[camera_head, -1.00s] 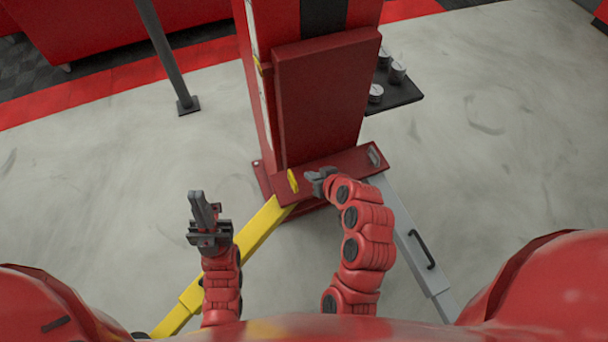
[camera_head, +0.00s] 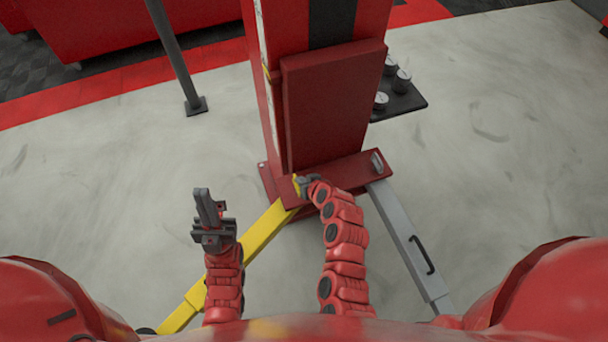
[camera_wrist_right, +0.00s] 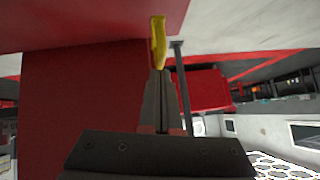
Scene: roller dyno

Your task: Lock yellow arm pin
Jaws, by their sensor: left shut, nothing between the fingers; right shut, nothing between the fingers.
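The yellow arm pin (camera_wrist_right: 158,42) is an upright yellow handle just past the tips of my right gripper (camera_wrist_right: 158,75) in the right wrist view. In the head view the pin (camera_head: 295,184) shows only in part at the left end of the red carriage, above the inner end of the yellow arm (camera_head: 262,230). My right gripper (camera_head: 304,184) is shut and empty, close beside the pin and partly covering it. Whether it touches the pin I cannot tell. My left gripper (camera_head: 206,208) is shut and empty, left of the yellow arm.
The red lift column (camera_head: 330,110) stands behind the carriage. A grey arm (camera_head: 400,230) with a black handle runs out to the right, with a grey pin (camera_head: 376,162) at its inner end. A dark tray (camera_head: 408,105) holds several round pads. A dark post (camera_head: 178,60) stands at back left.

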